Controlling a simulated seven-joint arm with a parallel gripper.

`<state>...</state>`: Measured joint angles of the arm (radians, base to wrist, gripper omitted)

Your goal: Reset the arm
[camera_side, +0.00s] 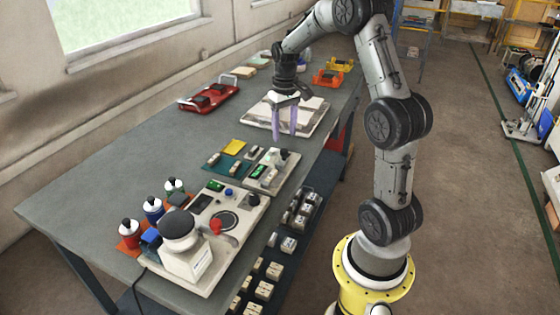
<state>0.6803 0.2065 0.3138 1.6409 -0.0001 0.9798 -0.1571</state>
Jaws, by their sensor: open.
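My gripper (284,136) hangs pointing down over the workbench, with its two purple fingers apart and nothing visible between them. It is in front of a white tray (256,116) holding pale slabs, and partly covers it. My arm rises from a yellow base at the bench's right side and bends over at the top to reach the bench. The grey workbench (120,178) runs from the near left to the far right. I cannot tell whether the fingertips touch anything below.
A testing machine (187,262) with a black round top stands at the near end, beside several bottles (153,208). A smaller device (268,172) sits nearer my gripper. A red tray (207,106) and orange trays (327,78) lie farther back. Small blocks (264,290) fill a lower shelf. The left bench surface is clear.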

